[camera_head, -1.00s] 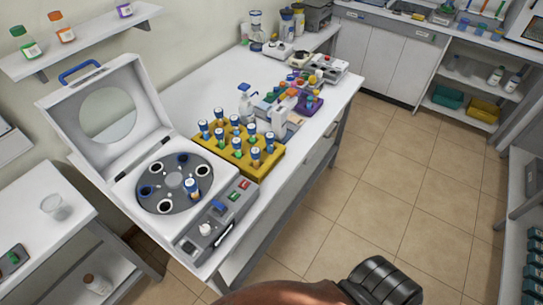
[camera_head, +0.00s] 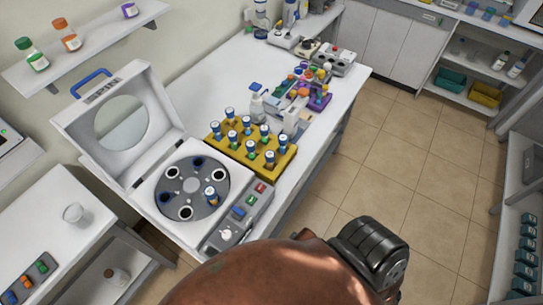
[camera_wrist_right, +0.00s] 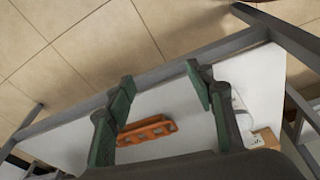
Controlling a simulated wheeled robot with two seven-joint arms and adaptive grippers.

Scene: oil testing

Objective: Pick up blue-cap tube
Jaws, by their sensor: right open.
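Several blue-cap tubes (camera_head: 264,130) stand upright in a yellow rack (camera_head: 283,167) on the white bench. Another blue-cap tube (camera_head: 211,195) stands in a slot of the round grey rotor (camera_head: 193,182) of the open centrifuge. In the right wrist view my right gripper (camera_wrist_right: 161,78) is open, with its two green-padded fingers wide apart and nothing between them. Below the fingers is a white surface with an orange holder (camera_wrist_right: 147,130); no blue-cap tube is visible there. The right gripper does not show in the head view. My left gripper is in neither view.
The centrifuge lid (camera_head: 118,125) stands raised. A white spray bottle (camera_head: 257,103) and a purple rack (camera_head: 319,97) are behind the yellow rack. A glass beaker (camera_head: 73,214) sits on the left table. The tiled floor (camera_head: 385,150) at right is clear.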

